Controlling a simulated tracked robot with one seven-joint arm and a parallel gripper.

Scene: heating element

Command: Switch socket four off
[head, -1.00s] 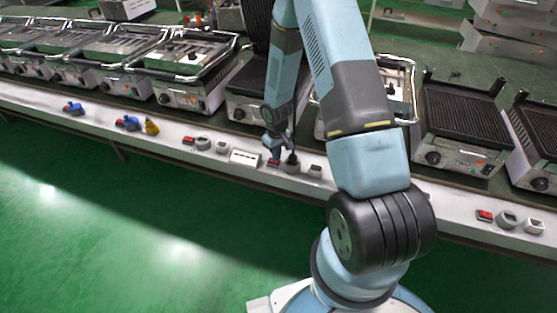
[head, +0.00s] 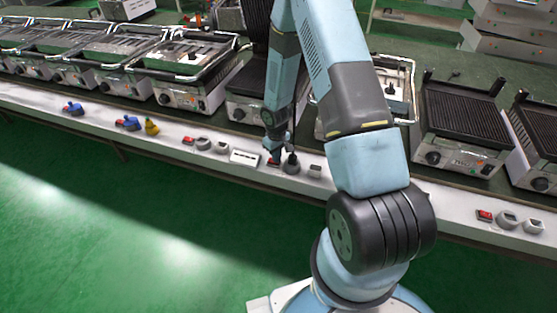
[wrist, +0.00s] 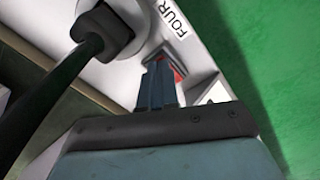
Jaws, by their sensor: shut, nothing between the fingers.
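The "FOUR" label (wrist: 173,22) is on the white bench edge in the wrist view. Beside it is a small red switch (wrist: 178,73), partly hidden by my fingers. In the head view the red switch (head: 273,163) shows just below my gripper (head: 274,153). In the wrist view my gripper (wrist: 160,76) is shut and empty, its fingertips at or very near the switch. I cannot tell whether they touch, nor the switch's position. A black plug with a thick cable (wrist: 97,35) sits in the grey socket beside the switch; the plug also shows in the head view (head: 291,161).
Blue (head: 128,123) and yellow (head: 152,127) plugs stand to the left. Grills (head: 462,120) fill the bench behind. Green floor in front is open.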

